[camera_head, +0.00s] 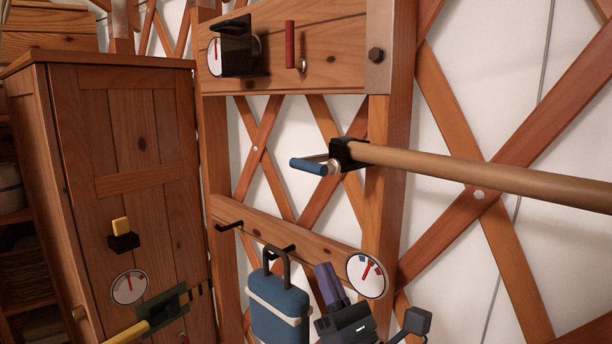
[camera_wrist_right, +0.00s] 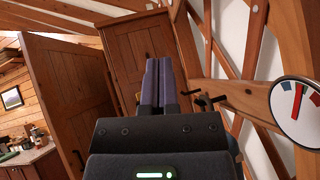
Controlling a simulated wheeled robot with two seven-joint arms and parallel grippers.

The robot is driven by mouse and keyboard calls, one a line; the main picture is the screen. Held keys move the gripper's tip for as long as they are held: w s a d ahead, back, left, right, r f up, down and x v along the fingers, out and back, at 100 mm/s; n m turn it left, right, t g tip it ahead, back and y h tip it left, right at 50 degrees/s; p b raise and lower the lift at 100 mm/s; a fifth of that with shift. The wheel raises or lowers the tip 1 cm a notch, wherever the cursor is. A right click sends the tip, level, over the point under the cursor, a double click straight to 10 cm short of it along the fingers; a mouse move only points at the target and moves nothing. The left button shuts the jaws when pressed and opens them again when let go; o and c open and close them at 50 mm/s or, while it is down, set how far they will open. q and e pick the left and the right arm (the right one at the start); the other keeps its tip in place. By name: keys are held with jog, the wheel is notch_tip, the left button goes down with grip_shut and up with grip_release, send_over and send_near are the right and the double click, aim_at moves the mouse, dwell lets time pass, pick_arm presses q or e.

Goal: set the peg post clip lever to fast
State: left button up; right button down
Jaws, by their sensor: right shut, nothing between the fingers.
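A lever with a blue handle (camera_head: 308,166) sticks out to the left from a black clip (camera_head: 347,154) on the wooden post (camera_head: 384,200). The clip is at the end of a long wooden pole. I take this as the peg post clip lever; no slow or fast marking is readable beside it. My right gripper (camera_head: 327,272) is below the lever and apart from it, with its purple fingers together and empty. The closed fingers also show in the right wrist view (camera_wrist_right: 158,64), pointing toward the cabinet. My left gripper is not in view.
A round dial (camera_head: 367,275) with a red pointer sits just right of my right gripper. A blue canister (camera_head: 278,308) hangs left of it. A red lever (camera_head: 290,45) is on the upper board. The wooden pole (camera_head: 480,175) crosses the right side. A cabinet (camera_head: 125,130) stands left.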

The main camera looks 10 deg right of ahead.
jog(key=shift+f, duration=0.1)
jog(key=s+d+r+p+x, duration=0.1)
jog(key=r+p+x, duration=0.1)
jog(key=p+x, duration=0.5)
jog(key=x, duration=0.5)
jog(key=shift+r+p, duration=0.3)
jog(key=shift+p, duration=0.1)
